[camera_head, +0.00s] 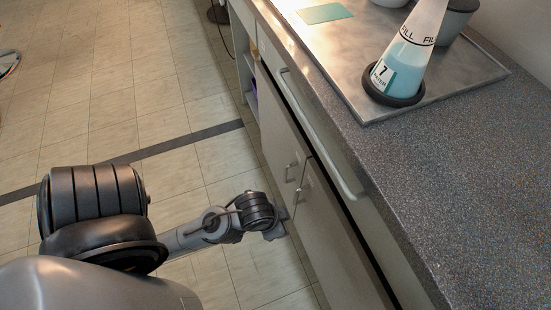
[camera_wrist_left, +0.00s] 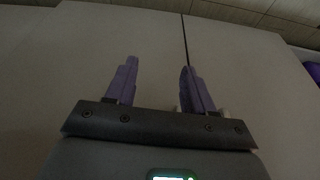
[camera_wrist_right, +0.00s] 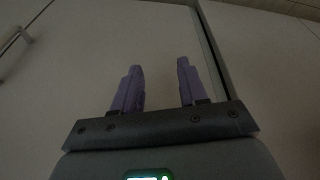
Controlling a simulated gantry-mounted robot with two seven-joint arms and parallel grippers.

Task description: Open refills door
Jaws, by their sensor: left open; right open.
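Two pale cabinet doors sit below the counter, a far door (camera_head: 281,128) and a near door (camera_head: 338,245). Both look shut, and no label shows which is the refills door. The far door's handle (camera_head: 290,173) and the near door's handle (camera_head: 301,192) stand close together at the seam. My left gripper (camera_wrist_left: 157,78) is open before the door faces, with the seam just above its right finger; pale bits show beside that finger, too dark to identify. My right gripper (camera_wrist_right: 157,75) is open and empty before a pale panel; a handle (camera_wrist_right: 15,40) shows far left.
A long drawer handle (camera_head: 318,135) runs above the doors. The grey speckled counter (camera_head: 450,180) overhangs them. A metal tray (camera_head: 345,65) on it carries a cone marked FILL (camera_head: 412,52) and a dark pot (camera_head: 455,20). The tiled floor (camera_head: 150,85) at left is largely clear.

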